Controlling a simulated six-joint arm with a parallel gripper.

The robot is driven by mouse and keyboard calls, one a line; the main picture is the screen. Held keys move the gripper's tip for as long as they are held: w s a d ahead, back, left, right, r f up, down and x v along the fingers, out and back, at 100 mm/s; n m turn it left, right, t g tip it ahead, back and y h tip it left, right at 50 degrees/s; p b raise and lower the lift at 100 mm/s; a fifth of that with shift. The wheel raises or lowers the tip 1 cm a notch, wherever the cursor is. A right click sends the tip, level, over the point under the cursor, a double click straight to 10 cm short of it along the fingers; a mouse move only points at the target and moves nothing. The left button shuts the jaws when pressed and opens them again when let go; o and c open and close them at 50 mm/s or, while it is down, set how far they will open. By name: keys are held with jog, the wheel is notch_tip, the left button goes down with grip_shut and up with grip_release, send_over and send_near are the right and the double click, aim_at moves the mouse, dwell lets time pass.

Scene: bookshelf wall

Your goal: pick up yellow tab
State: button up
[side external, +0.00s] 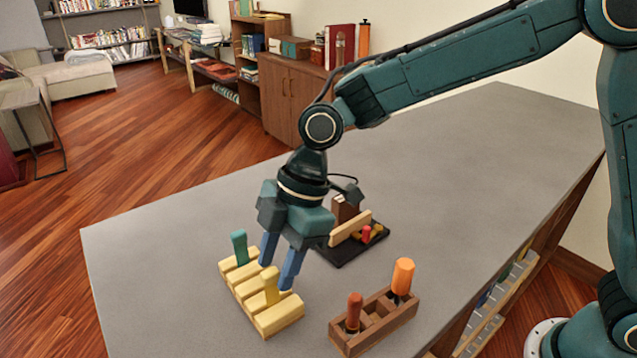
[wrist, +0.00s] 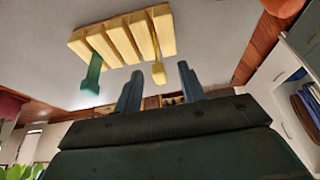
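The yellow tab (side external: 270,287) stands upright in a slot of a pale yellow slatted block (side external: 284,317) on the grey table. In the wrist view, the yellow tab (wrist: 158,74) shows between the tips of my two blue fingers. My gripper (side external: 277,275) points down over the block, open, with its fingers apart near the tab's top. Whether a finger touches the tab I cannot tell. A green tab (side external: 239,246) stands in another slot toward the block's far left; it also shows in the wrist view (wrist: 92,76).
A wooden caddy (side external: 376,330) with an orange-handled tool (side external: 403,276) and a red-handled tool (side external: 354,311) stands right of the block. Behind my gripper is a black tray (side external: 350,252) with wooden and red pieces. The table's left and rear areas are clear.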

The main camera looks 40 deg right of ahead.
aim_at(270, 281)
jog(key=shift+x, duration=2.55)
jog(key=shift+w+a, duration=0.1)
grip_shut()
